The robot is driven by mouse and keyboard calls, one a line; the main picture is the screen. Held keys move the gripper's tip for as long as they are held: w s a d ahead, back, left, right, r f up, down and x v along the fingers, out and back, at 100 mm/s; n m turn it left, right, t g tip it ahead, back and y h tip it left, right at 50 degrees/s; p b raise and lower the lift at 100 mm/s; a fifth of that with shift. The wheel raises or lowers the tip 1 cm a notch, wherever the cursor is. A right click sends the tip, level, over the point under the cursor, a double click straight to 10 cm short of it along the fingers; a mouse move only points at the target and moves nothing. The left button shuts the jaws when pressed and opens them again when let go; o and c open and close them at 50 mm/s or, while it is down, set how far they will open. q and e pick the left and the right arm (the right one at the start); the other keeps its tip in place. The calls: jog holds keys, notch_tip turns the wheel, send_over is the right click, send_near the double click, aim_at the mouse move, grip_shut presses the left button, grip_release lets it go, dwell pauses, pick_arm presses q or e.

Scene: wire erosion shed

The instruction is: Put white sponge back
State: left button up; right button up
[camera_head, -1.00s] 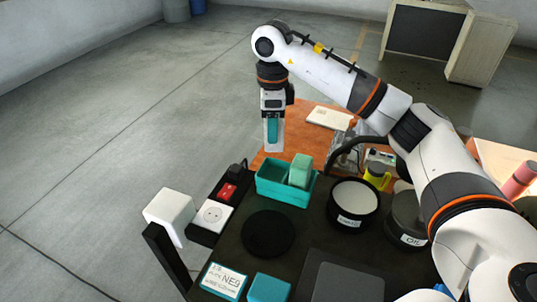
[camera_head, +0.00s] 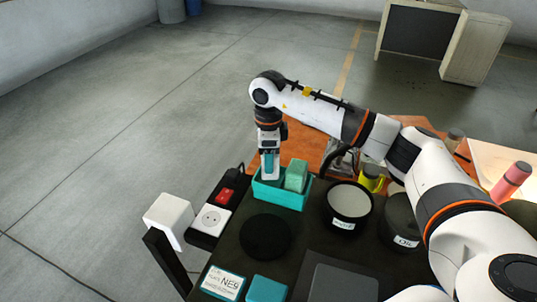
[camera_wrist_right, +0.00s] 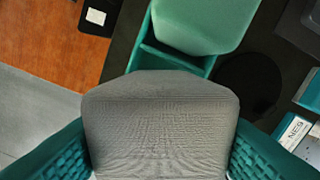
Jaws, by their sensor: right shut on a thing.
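The white sponge (camera_wrist_right: 160,125) looks pale grey in the right wrist view, between the two teal fingers of my right gripper. My right gripper (camera_head: 269,172) is shut on it, pointing down over the left part of the teal tray (camera_head: 282,199) in the head view. A green sponge (camera_head: 296,176) stands in the tray's right part; it also shows in the wrist view (camera_wrist_right: 205,20), with a tray divider (camera_wrist_right: 175,57) just in front of it. Whether the white sponge touches the tray is hidden. My left gripper is not in view.
Near the tray are a power strip with a red switch (camera_head: 227,195), a black round pad (camera_head: 265,237), a white-filled black bowl (camera_head: 349,203) and a yellow item (camera_head: 371,178). A teal box (camera_head: 267,289) and a labelled box (camera_head: 223,283) lie at the front.

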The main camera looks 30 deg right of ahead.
jog(key=shift+f+b, duration=0.3)
jog(key=shift+f, duration=0.15)
jog(key=shift+r, duration=0.1)
jog(key=o, duration=0.9)
jog(key=shift+r+p, duration=0.25)
jog(key=shift+p, duration=0.05)
notch_tip(320, 180, up, 13)
jog(key=shift+f+b, duration=0.15)
jog(key=shift+b, duration=1)
